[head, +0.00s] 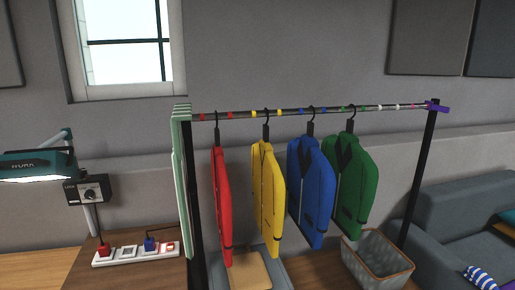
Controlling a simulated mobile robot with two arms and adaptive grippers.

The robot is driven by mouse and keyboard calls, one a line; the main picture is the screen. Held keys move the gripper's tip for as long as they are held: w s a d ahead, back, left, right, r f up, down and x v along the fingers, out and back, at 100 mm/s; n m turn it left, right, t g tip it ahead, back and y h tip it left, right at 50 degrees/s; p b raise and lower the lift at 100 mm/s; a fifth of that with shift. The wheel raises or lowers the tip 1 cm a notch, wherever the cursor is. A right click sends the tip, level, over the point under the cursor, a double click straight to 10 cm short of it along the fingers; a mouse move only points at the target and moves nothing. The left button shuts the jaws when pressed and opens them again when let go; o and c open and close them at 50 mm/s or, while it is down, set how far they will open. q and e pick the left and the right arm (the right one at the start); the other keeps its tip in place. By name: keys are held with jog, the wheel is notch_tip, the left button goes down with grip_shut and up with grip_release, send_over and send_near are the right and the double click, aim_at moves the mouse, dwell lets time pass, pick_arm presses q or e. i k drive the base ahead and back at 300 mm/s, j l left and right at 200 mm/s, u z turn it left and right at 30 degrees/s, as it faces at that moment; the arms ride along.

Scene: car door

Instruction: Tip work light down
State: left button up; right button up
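The work light (38,162) is at the left edge of the head view. Its wide teal head has pale lettering on the front and a bright white lit strip along its underside. The head sits nearly level, with a pale arm rising behind it. The left end of the head is cut off by the picture edge. Neither of my grippers is in view.
A black box with a dial (94,190) is beside the light. A white power strip (135,252) with red and blue plugs lies on the wooden surface below. A clothes rack (415,175) holds red, yellow, blue and green jackets. A grey basket (378,262) and a sofa (460,215) are right.

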aim_at(48, 163)
jog(key=u, duration=1.5)
